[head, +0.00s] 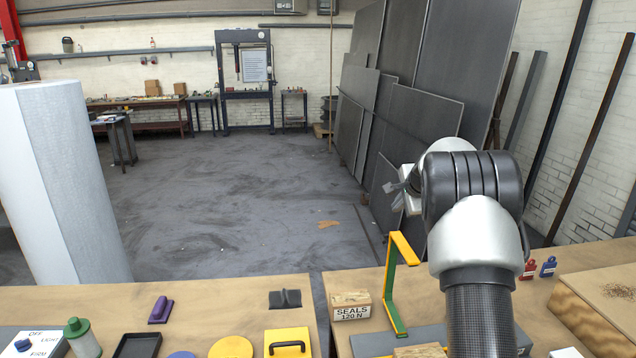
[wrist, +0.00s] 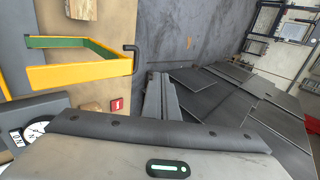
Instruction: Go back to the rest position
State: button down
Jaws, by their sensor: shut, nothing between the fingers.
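My gripper (head: 392,188) is raised above the workbench at the right, at the end of my arm, pointing left in the head view. Its fingers are small there and partly hidden by the wrist. In the wrist view my gripper (wrist: 158,78) shows as two grey fingers side by side, shut with nothing between them. It is clear of the yellow and green bracket (head: 393,280), which stands upright on the bench below. The bracket also shows in the wrist view (wrist: 80,73), left of the fingers.
A wooden block marked SEALS 120 N (head: 350,312) sits left of the bracket. Red (head: 528,270) and blue (head: 548,267) tags lie to the right, near a wooden box (head: 600,312). A purple piece (head: 160,310) lies on the left bench. Dark panels (head: 405,110) lean behind; the floor between is open.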

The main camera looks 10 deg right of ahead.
jog(key=s+a+r+n, duration=0.3)
jog(key=s+a+r, duration=0.15)
jog(key=s, duration=0.25)
jog(key=s+a+r+n+g+y, duration=0.1)
jog(key=s+a+r+n, duration=0.3)
jog(key=s, duration=0.3)
jog(key=s+a+r+n, duration=0.1)
jog(key=s+a+r, duration=0.45)
jog(key=s, duration=0.25)
jog(key=s+a+f+n, duration=0.2)
jog(key=s+n, duration=0.1)
jog(key=s, duration=0.6)
jog(key=s+a+f+n+g, duration=0.1)
jog(key=s+a+f+n, duration=0.1)
jog(key=s, duration=0.8)
jog(key=s+a+f+n+g, duration=0.1)
jog(key=s+n, duration=0.3)
jog(key=s, duration=0.5)
jog(key=shift+s+a+f+n+h, duration=0.4)
jog(key=shift+f, duration=0.45)
